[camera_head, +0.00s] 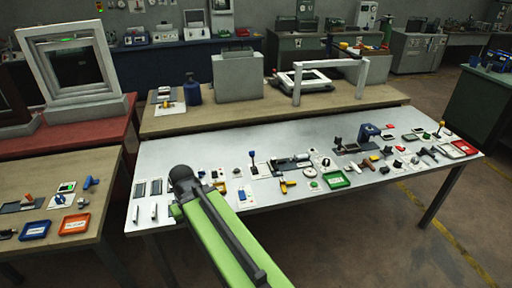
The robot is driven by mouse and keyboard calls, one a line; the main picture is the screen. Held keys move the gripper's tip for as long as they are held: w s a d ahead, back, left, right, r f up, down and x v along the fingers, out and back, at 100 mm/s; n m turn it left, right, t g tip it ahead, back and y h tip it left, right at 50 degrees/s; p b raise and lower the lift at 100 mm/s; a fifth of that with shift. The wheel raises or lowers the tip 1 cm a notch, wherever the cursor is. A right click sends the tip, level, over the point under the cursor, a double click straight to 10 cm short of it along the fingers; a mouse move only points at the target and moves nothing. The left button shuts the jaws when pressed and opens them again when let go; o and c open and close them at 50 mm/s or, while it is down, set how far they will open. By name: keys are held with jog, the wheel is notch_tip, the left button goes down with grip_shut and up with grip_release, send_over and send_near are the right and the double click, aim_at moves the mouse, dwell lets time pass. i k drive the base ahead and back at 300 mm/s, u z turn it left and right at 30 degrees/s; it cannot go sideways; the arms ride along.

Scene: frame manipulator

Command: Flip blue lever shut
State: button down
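A small upright lever with a blue knob (252,154) stands on a pale base near the middle of the white table (210,150). Its stem looks roughly vertical. A larger blue block-like part (369,132) stands farther right on the same table; I cannot tell whether it has a lever. My green arm reaches in from the bottom. Its dark rounded end, my gripper (184,180), is over the left part of the table, left of the blue-knobbed lever and apart from it in the picture. The fingers cannot be made out, and the arm hides part of the table's front edge.
Small tools and fixtures crowd the front of the white table, with a green tray (336,180) and a red tray (464,148). The table's back left is bare. A wooden bench (225,115) stands behind, and another table (100,175) with trays stands left.

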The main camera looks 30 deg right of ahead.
aim_at(252, 153)
jog(key=i, duration=1.2)
jog(key=u, duration=0.05)
